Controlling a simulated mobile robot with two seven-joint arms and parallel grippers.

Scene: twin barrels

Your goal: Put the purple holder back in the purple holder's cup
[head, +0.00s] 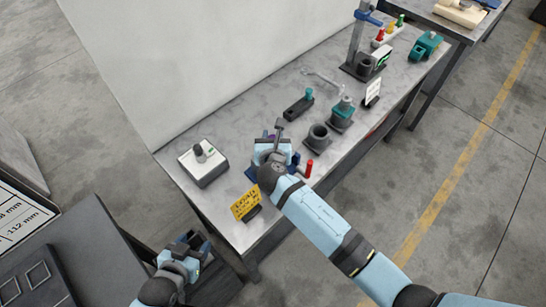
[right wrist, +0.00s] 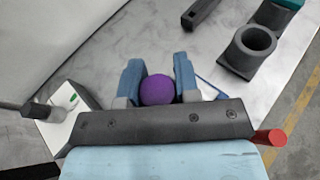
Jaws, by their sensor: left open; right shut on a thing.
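The purple holder shows as a round purple top (right wrist: 158,90) between the two blue fingers of my right gripper (right wrist: 158,88) in the right wrist view. In the head view my right gripper (head: 272,150) is over the near part of the bench and hides most of the holder. Whether the holder's lower end touches anything is hidden. A dark grey cup (head: 319,137) stands empty just right of this gripper; it also shows in the right wrist view (right wrist: 252,46). I cannot tell whose cup it is. My left gripper (head: 192,240) is open and empty, off the bench's near left edge.
A teal-topped holder (head: 342,112) stands beyond the grey cup. A dark block with a teal knob (head: 298,105), a white box (head: 203,162), a yellow sign (head: 245,204) and a red-capped piece (head: 309,168) surround my right gripper. Another dark cup (head: 365,66) stands farther back.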

